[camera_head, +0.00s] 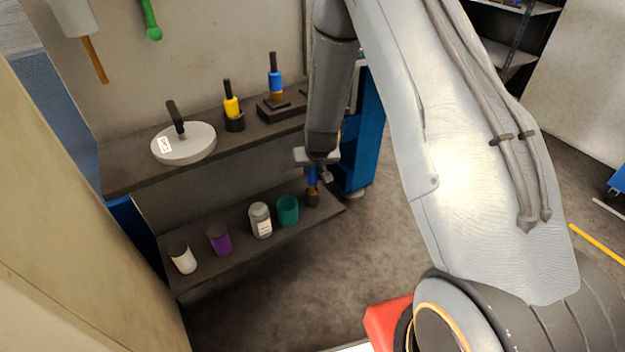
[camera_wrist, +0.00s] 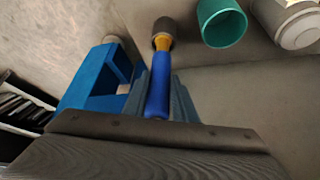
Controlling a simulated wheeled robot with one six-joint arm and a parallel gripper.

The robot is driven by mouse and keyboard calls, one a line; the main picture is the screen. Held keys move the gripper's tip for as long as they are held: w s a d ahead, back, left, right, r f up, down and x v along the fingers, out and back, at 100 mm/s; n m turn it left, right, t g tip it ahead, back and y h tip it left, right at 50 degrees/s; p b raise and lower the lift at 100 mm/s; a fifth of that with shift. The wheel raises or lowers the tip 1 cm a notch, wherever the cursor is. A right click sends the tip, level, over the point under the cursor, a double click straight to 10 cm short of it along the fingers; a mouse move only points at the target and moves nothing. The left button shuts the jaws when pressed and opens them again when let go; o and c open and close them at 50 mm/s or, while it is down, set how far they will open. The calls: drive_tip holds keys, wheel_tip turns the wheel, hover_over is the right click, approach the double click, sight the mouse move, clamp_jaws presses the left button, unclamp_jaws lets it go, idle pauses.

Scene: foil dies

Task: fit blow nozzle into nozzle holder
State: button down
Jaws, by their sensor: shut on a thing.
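My gripper (camera_head: 318,160) is over the right end of the lower shelf, shut on a blue blow nozzle (camera_head: 312,178) with an orange tip. In the wrist view the gripper's fingers (camera_wrist: 158,98) lie either side of the blue nozzle body (camera_wrist: 157,92). The orange tip points at a small dark brown cup, apparently the nozzle holder (camera_head: 312,198), also in the wrist view (camera_wrist: 165,24). The tip overlaps the cup's near rim in the wrist view. I cannot tell whether it is inside or just above it.
A green cup (camera_head: 288,211) stands close left of the holder, then a grey jar (camera_head: 260,220), a purple cup (camera_head: 220,240) and a white cup (camera_head: 183,260). The upper shelf (camera_head: 130,170) carries a round grey disc, and yellow and blue handled tools. A blue cabinet (camera_head: 368,130) stands behind right.

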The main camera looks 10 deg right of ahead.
sight(313, 179)
drive_tip(key=shift+w+f, duration=0.1)
drive_tip(key=shift+f, duration=2.35)
drive_tip(key=c, duration=1.4)
unclamp_jaws()
drive_tip(key=shift+c, duration=0.2)
